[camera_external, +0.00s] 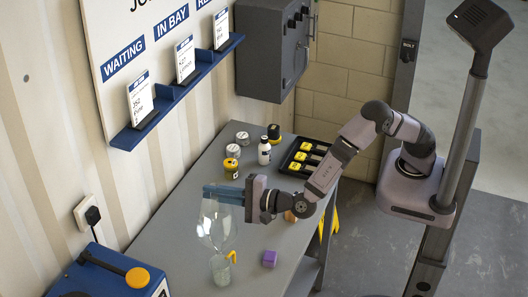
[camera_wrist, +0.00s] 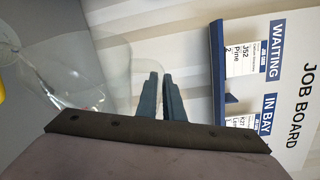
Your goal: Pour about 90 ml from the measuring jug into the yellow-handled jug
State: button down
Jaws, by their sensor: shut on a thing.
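The measuring jug (camera_external: 214,226) is large, clear and glassy, and hangs above the grey bench at the left end of my arm. My gripper (camera_external: 222,194) is shut on it near its upper part, with blue-grey fingers. In the wrist view, the fingers (camera_wrist: 163,95) are close together, with the clear jug wall (camera_wrist: 75,75) around and left of them. The yellow-handled jug (camera_external: 220,272) is small and clear, and stands on the bench below the measuring jug, with its yellow handle at the upper right. I cannot make out the liquid level in either jug, or the exact tilt.
A purple block (camera_external: 269,259) stands right of the yellow-handled jug. A blue case (camera_external: 105,275) is at the lower left. Several tins, a bottle (camera_external: 264,152) and a black tray (camera_external: 296,168) stand at the back. The job board (camera_external: 150,50) hangs on the left wall.

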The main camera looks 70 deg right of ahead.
jog(key=shift+s+a+r+n+t+p, duration=0.2)
jog(key=shift+s+a+r+n+p, duration=0.1)
jog(key=shift+a, duration=0.25)
jog(key=shift+s+a+r+n+t+p, duration=0.2)
jog(key=shift+s+a+r+n+p, duration=0.1)
jog(key=shift+a, duration=0.2)
dwell(1.4)
jog(key=w+d+f+m+b, duration=0.1)
jog(key=w+d+f+m+g+b, duration=0.1)
jog(key=d+b, duration=0.1)
jog(key=d+f+m+b, duration=0.1)
jog(key=d, duration=0.1)
jog(key=shift+w+d+f+g, duration=0.15)
jog(key=shift+w+g, duration=0.15)
jog(key=shift+w, duration=0.1)
jog(key=shift+m, duration=0.3)
jog(key=shift+w+d+m+g+b, duration=0.2)
jog(key=shift+d+m+g+b, duration=0.15)
jog(key=shift+b, duration=0.1)
jog(key=shift+y, duration=0.3)
jog(key=shift+a, duration=0.1)
jog(key=shift+f, duration=0.1)
dwell(0.7)
